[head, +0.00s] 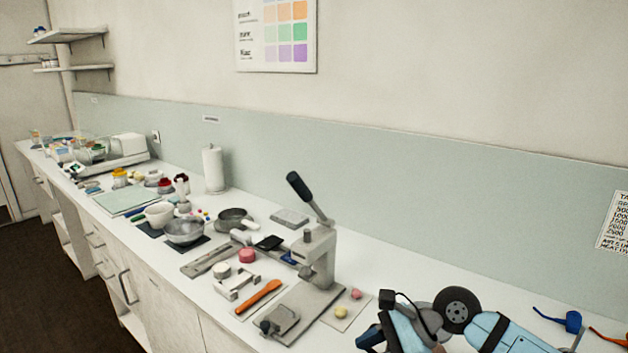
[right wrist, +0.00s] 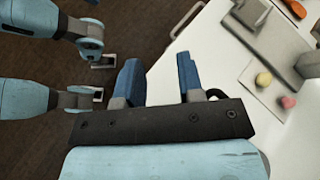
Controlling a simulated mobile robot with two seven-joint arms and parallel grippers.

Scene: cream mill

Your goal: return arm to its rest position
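My right arm (head: 506,335) comes in at the bottom right of the head view, light blue with a dark round joint. Its gripper is mostly cut off or hidden there. In the right wrist view, the two blue fingers of my right gripper (right wrist: 160,72) stand well apart with nothing between them. The gripper is over the front edge of the white counter (right wrist: 205,95), with dark floor below on the left. My left gripper is not seen in the head view.
A lever press (head: 318,255) stands on the counter near my right arm. A card with a yellow and a pink ball (head: 355,294) lies beside it. An orange-handled tool (head: 258,297), pans and bowls (head: 184,231) are farther left. Blue glasses (head: 570,321) lie at the right.

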